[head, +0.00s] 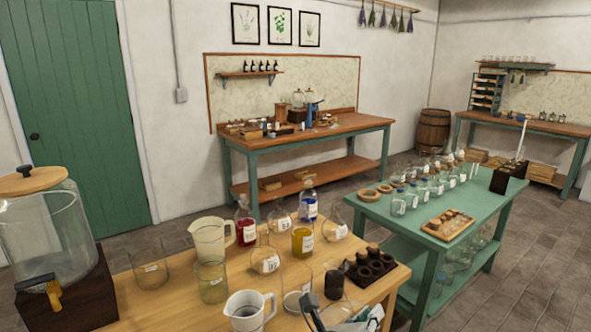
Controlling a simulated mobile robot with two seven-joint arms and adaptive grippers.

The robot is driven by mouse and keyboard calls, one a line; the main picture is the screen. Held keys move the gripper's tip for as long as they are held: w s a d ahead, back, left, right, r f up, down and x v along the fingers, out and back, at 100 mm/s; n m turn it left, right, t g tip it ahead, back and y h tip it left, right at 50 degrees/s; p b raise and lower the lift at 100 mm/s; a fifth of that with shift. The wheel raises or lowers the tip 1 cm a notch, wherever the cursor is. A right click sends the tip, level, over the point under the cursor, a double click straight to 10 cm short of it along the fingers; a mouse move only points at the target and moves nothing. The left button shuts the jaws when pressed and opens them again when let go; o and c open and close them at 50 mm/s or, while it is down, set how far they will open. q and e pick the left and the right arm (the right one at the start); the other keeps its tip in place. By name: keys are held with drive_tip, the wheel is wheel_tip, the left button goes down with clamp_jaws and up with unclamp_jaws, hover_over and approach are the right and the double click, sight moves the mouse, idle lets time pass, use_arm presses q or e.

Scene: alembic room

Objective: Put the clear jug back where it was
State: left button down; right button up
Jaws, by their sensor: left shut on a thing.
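My left gripper (312,312) shows at the bottom edge, right of centre, over the front of the wooden table (190,310). It is shut on a clear glass vessel (345,312), which looks like the clear jug. Its outline is faint and its lower part is cut off by the frame, so I cannot tell if it touches the table. A cream jug (208,238) stands farther back, and a white jug (246,312) stands just left of the gripper. My right gripper is not in view.
Close by are a dark wooden rack (370,268), a glass beaker (212,283), a yellow bottle (303,240), a red bottle (246,226) and several flasks. A large dispenser (48,240) stands left. A green table (485,207) with bottles is right.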

use_arm(q)
drive_tip(key=a+n+t+y, duration=0.1)
drive_tip(key=a, duration=0.2)
drive_tip(key=w+a+r+n+y, duration=0.1)
drive_tip(key=a, duration=0.3)
drive_tip(key=a+n+t+y, duration=0.1)
drive_tip(key=a+y, duration=0.1)
drive_tip(key=a, duration=0.1)
drive_tip(key=shift+w+a+r+n+t, duration=0.15)
drive_tip(key=shift+w+a+n+t, duration=0.1)
drive_tip(key=shift+n+t, duration=0.05)
drive_tip(key=s+a+n+y, duration=0.2)
drive_tip(key=a+n+y, duration=0.1)
drive_tip(key=a, duration=0.6)
drive_tip(key=s+a+n+y, duration=0.3)
drive_tip(key=a+y, duration=0.1)
drive_tip(key=a, duration=0.6)
drive_tip(key=s+a+n+g+y, duration=0.1)
drive_tip(key=s+a+n+y, duration=0.1)
drive_tip(key=a, duration=0.8)
drive_tip(key=shift+s+n+y, duration=0.2)
drive_tip(key=shift+n+y, duration=0.6)
drive_tip(key=shift+y, duration=0.4)
